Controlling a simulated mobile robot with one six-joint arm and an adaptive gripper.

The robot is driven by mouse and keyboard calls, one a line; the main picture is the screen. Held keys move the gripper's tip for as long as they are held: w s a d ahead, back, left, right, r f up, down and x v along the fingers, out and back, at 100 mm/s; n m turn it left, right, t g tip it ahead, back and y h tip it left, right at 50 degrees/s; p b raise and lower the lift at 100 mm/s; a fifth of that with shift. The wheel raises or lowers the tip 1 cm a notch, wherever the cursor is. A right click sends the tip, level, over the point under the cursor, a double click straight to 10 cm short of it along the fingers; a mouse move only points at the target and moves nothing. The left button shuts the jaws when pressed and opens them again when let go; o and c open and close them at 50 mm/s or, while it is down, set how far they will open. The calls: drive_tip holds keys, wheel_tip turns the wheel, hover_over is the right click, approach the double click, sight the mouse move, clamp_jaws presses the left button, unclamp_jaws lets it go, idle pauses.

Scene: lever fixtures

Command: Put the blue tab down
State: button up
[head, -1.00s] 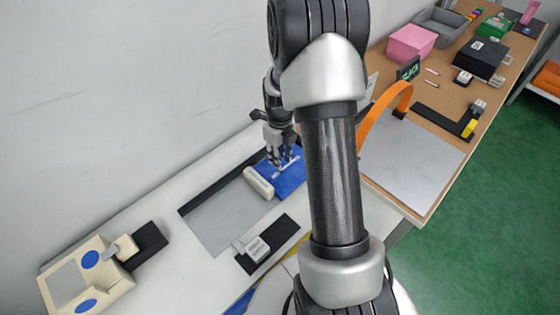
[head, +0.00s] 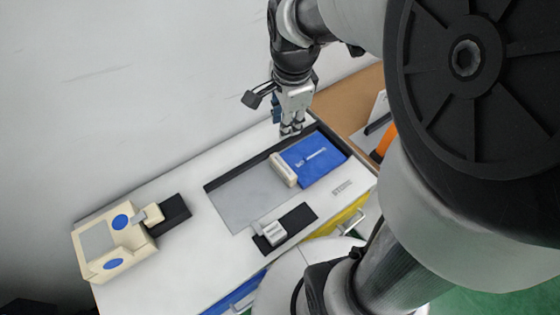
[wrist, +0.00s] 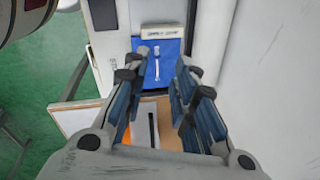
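The blue tab (head: 316,158) is a flat blue panel with a white mark. It appears to lie flat at the right end of a grey recessed plate, against a cream labelled bar (head: 283,170). In the wrist view the blue tab (wrist: 169,62) lies ahead of the fingers, with the cream bar (wrist: 160,36) beyond it. My gripper (head: 291,129) is near the back edge of the recess, apart from the tab. In the wrist view my gripper (wrist: 160,82) has its fingers spread wide with nothing between them.
A cream box (head: 105,250) with blue discs and a small lever stands at the left. A small grey-white lever (head: 272,233) sits on a black base in front of the recess. A brown table (head: 352,105) is at the back right.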

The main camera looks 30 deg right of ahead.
drive_tip(key=s+a+r+n+t, duration=0.1)
drive_tip(key=s+a+r+n, duration=0.1)
drive_tip(key=s+a+n, duration=0.2)
drive_tip(key=s+a+r+n+t, duration=0.1)
drive_tip(key=s+a+r+n, duration=0.2)
drive_tip(key=s+n, duration=0.7)
drive_tip(key=a+n, duration=0.2)
drive_tip(key=n, duration=0.3)
drive_tip(key=shift+s+r+t+y, duration=0.25)
drive_tip(key=shift+r+t+y, duration=0.05)
drive_tip(key=shift+r, duration=0.05)
drive_tip(key=shift+c, duration=0.2)
